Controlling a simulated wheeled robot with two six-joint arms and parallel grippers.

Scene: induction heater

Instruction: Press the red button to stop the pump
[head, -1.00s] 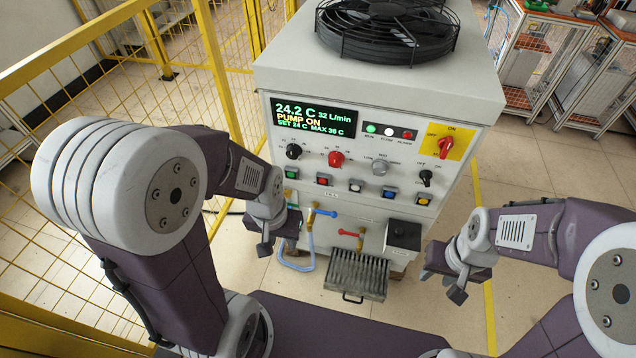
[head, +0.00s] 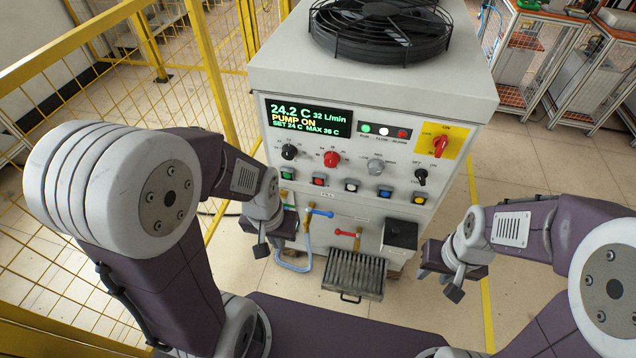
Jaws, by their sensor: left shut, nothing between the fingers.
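The red button (head: 319,180) is in the row of push buttons on the front panel of the white machine (head: 340,210), second from the left. The panel's display (head: 309,115) reads "PUMP ON", 24.2 C and 32 L/min. My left gripper (head: 270,248) is shut and empty, below and to the left of the red button, apart from it in the picture. My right gripper (head: 440,283) hangs low to the right of the machine, its fingers apart with nothing between them.
A green button (head: 287,174) is left of the red one and a white button (head: 352,186) right of it. A red knob (head: 331,158) sits above. Valves with blue (head: 320,212) and red (head: 345,233) handles are below. A yellow mesh fence (head: 120,150) stands left.

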